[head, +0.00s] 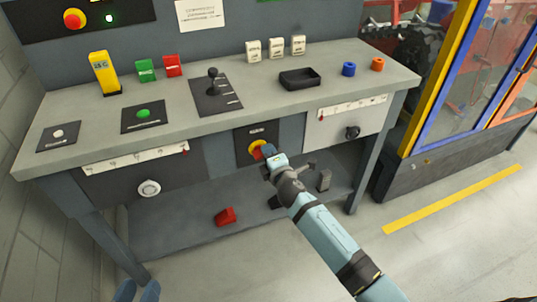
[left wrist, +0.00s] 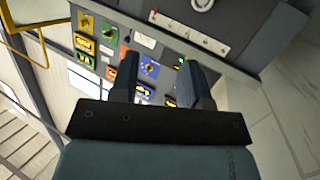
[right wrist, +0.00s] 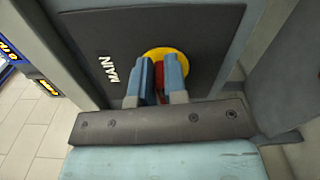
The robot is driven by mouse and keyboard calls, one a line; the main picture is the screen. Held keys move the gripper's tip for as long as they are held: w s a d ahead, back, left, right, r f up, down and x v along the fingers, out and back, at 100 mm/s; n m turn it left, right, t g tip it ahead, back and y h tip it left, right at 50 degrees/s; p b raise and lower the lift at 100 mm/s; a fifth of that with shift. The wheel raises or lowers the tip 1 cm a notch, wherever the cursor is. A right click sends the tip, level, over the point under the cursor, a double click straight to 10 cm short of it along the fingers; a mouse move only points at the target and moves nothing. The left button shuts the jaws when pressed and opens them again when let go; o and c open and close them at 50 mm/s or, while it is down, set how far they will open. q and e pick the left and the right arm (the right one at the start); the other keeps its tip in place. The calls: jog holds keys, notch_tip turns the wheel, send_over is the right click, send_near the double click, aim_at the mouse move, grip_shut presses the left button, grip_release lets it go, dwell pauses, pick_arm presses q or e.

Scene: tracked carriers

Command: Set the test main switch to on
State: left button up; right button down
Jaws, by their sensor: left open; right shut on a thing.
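The main switch is a red handle (right wrist: 159,76) on a round yellow disc (right wrist: 173,54), set in a dark panel (right wrist: 210,40) marked MAIN. In the head view the yellow disc (head: 254,147) shows at the middle of the bench front. My right gripper (head: 266,153) is at the switch, and in the right wrist view its fingers (right wrist: 160,85) are shut on the red handle. The fingers hide part of the handle, so I cannot tell its exact angle. My left gripper (head: 137,291) is open and empty, low at the left, with its fingers apart in the left wrist view (left wrist: 160,85).
The bench top (head: 240,115) carries a black joystick (head: 213,80), a green button (head: 144,114), a black tray (head: 299,78) and several small blocks. A red block (head: 225,216) lies on the lower shelf. A yellow-and-blue framed cage (head: 450,80) stands right of the bench.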

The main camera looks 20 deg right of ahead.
pick_arm(q)
jog(key=shift+d+r, duration=0.2)
jog(key=shift+r, duration=0.05)
pick_arm(e)
jog(key=shift+f+m, duration=0.2)
jog(key=shift+m, duration=0.4)
pick_arm(q)
jog(key=shift+w+r, duration=0.1)
jog(key=shift+r, duration=0.25)
pick_arm(e)
jog(key=c, duration=1.2)
grip_release()
pick_arm(q)
jog(key=shift+f, duration=0.1)
pick_arm(e)
jog(key=shift+o, duration=0.2)
pick_arm(q)
jog(key=shift+f, duration=0.1)
pick_arm(e)
jog(key=shift+s, duration=0.1)
